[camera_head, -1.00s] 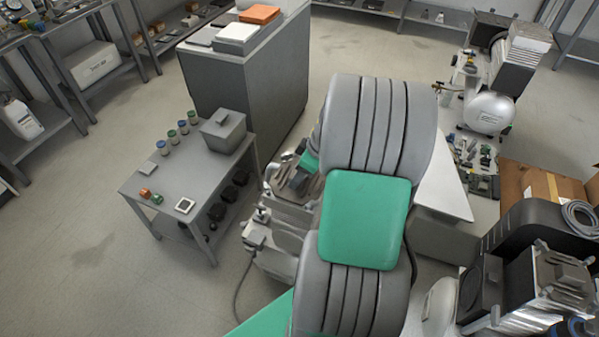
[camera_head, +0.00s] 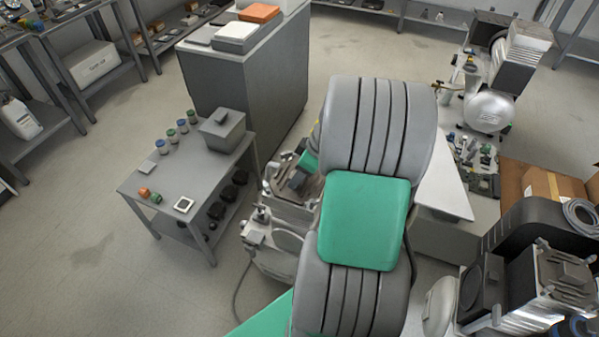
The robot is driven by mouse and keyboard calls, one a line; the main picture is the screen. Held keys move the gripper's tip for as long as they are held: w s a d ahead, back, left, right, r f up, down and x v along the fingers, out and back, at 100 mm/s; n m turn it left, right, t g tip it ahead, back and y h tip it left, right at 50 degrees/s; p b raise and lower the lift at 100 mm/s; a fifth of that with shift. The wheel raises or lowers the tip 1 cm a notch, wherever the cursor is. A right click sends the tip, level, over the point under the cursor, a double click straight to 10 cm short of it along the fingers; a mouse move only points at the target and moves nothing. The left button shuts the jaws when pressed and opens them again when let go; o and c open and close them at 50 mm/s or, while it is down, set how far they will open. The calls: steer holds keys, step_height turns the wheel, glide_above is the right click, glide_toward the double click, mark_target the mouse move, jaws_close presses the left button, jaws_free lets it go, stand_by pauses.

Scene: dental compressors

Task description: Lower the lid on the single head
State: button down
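A metal compressor unit stands just left of my large grey and green arm, partly covered by it. Its upper head (camera_head: 287,208) and its lower head (camera_head: 258,236) show as pale metal blocks with fittings. I cannot tell which is the single head, or how its lid stands. My arm's far end reaches down over the upper head. A small dark part beside the green wrist piece may belong to my gripper. The fingers are not clearly visible, and whether they touch anything is hidden.
A grey side table (camera_head: 166,203) with jars and a lidded grey box (camera_head: 222,130) stands left. A grey cabinet (camera_head: 245,85) is behind it. Another compressor with a white tank (camera_head: 489,110) is at upper right. A black machine (camera_head: 520,250) and cardboard box (camera_head: 545,187) crowd the right. Floor at left is clear.

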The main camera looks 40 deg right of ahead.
steer(key=shift+r, duration=0.1)
steer(key=shift+c, duration=2)
jaws_free()
steer(key=shift+o, duration=0.2)
steer(key=o, duration=0.4)
steer(key=shift+c, duration=0.2)
steer(key=shift+r+p, duration=2.4)
steer(key=shift+r, duration=1.1)
steer(key=shift+f, duration=0.1)
